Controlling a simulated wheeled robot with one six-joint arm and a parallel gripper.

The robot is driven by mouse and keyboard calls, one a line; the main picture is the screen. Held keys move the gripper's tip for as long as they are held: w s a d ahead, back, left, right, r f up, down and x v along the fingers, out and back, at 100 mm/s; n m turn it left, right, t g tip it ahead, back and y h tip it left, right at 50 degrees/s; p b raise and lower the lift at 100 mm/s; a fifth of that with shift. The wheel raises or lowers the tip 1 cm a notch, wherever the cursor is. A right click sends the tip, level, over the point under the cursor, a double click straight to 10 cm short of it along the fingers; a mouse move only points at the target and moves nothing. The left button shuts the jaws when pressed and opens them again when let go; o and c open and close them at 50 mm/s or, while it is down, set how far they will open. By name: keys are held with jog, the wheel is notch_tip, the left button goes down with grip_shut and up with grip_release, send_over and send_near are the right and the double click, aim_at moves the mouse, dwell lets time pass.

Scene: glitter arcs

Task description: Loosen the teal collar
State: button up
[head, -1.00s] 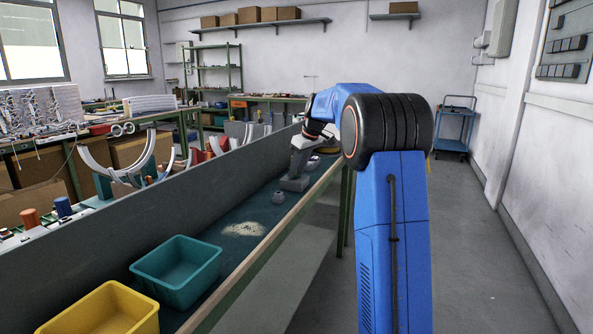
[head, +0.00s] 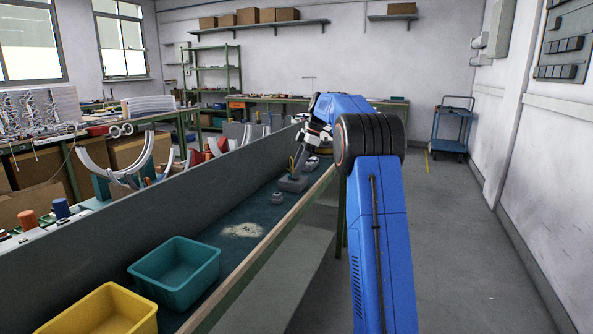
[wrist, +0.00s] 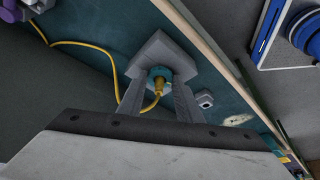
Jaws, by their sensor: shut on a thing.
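The teal collar (wrist: 160,74) sits around a yellow plug (wrist: 158,86) at the grey angular block (wrist: 152,53) in the wrist view. A yellow cable (wrist: 108,56) curves away from the plug to the left. My gripper (wrist: 159,82) has one grey finger on each side of the collar and is shut on it. The fingers hide the collar's sides. In the head view my gripper (head: 303,152) is above the grey block (head: 293,184), and the collar is too small to make out clearly.
A teal bin (head: 176,268) and a yellow bin (head: 105,312) stand at the near end of the bench. A tall grey panel (head: 130,225) runs along its left side. A small grey part (head: 276,198) and a pale patch (head: 242,230) lie on the mat. The right aisle is open.

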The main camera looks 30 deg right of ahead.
jog(key=shift+f+n+g, duration=0.2)
jog(key=shift+n+g, duration=0.1)
jog(key=shift+n, duration=0.3)
jog(key=o, duration=1.1)
jog(key=shift+c, duration=0.2)
jog(key=shift+r, duration=0.1)
